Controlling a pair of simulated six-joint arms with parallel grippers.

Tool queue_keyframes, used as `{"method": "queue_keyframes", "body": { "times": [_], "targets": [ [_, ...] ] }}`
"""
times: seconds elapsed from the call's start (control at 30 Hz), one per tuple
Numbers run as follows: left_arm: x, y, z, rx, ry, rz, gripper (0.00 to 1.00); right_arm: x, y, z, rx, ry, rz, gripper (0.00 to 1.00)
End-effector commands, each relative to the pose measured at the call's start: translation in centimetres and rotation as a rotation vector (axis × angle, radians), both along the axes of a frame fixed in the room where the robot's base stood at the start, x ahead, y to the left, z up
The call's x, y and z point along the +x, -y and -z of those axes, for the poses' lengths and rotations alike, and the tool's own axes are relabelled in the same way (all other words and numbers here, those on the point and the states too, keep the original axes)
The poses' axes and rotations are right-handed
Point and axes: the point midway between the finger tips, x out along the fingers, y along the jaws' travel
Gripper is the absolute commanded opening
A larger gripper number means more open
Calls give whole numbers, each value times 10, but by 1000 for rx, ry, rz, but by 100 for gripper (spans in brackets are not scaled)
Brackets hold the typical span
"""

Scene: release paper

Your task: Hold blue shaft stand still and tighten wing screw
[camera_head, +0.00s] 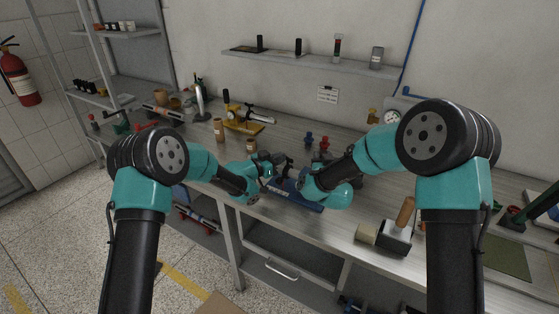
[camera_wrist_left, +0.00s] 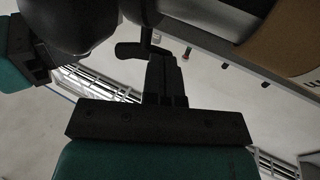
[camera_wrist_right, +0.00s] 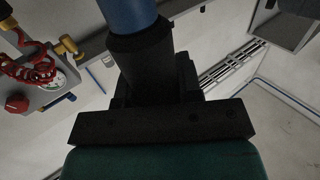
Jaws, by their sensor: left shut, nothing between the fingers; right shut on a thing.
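The blue shaft stand (camera_head: 308,201) lies near the front edge of the bench in the head view, partly hidden by my arms. My right gripper (camera_head: 291,180) is shut on its blue upright part, seen as a blue cylinder (camera_wrist_right: 128,14) at the top of the right wrist view. My left gripper (camera_head: 267,171) is just left of the right one, shut and empty. In the left wrist view my left gripper (camera_wrist_left: 162,65) is close to a small dark winged piece (camera_wrist_left: 131,50), perhaps the wing screw; whether they touch I cannot tell.
Brown bottles (camera_head: 218,129) and a yellow-based fixture (camera_head: 243,123) stand behind at left. Blue (camera_head: 309,141) and red (camera_head: 324,144) small parts stand behind the grippers. A wall shelf (camera_head: 310,65) runs above.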

Motion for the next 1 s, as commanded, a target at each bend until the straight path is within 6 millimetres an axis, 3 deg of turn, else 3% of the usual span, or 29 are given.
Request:
{"method": "queue_keyframes", "body": {
  "times": [0.63,1.0],
  "targets": [
    [15,1,2,3,1,438,0,0,0,0,0,1,0,0],
    [23,7,1,4,-2,458,0,0,0,0,0,0,-1,0]
  ]
}}
